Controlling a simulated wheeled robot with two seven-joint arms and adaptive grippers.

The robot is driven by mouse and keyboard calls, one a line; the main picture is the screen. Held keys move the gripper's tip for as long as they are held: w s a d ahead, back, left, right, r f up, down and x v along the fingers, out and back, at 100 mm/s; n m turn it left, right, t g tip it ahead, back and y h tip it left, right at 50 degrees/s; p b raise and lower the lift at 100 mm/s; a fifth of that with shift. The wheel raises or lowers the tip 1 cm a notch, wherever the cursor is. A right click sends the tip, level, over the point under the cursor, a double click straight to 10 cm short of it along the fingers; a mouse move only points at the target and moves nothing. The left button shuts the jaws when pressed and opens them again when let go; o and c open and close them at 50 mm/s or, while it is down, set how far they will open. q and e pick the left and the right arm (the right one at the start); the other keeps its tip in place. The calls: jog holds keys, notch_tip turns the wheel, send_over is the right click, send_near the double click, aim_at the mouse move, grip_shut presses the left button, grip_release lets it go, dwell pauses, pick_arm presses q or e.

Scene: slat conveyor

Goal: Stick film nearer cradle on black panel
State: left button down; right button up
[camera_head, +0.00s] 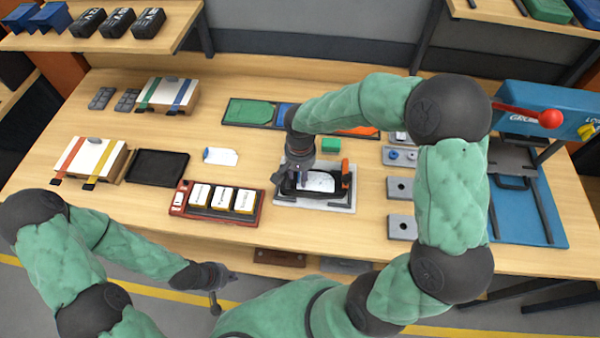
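A cradle (300,204), a pale grey plate with dark corner guides and an orange clamp, sits at the front middle of the bench. A black panel (290,191) lies in it, and a white sheet (320,181), perhaps film, shows on top. My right gripper (297,179) points down over the left part of the panel and sheet; whether it touches or grips them I cannot tell. A white film-like piece with a blue end (221,157) lies flat left of the cradle. My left gripper (215,301) hangs low before the bench edge; its fingers are too small to read.
A red tray (181,210) with several labelled boxes stands left of the cradle. A black flat tray (157,167) lies further left. Grey blocks (401,188) and a blue press with a red-knobbed lever (528,198) are at right. Bare wood separates most items.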

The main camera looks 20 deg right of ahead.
notch_tip(320, 180, up, 12)
dwell(0.6)
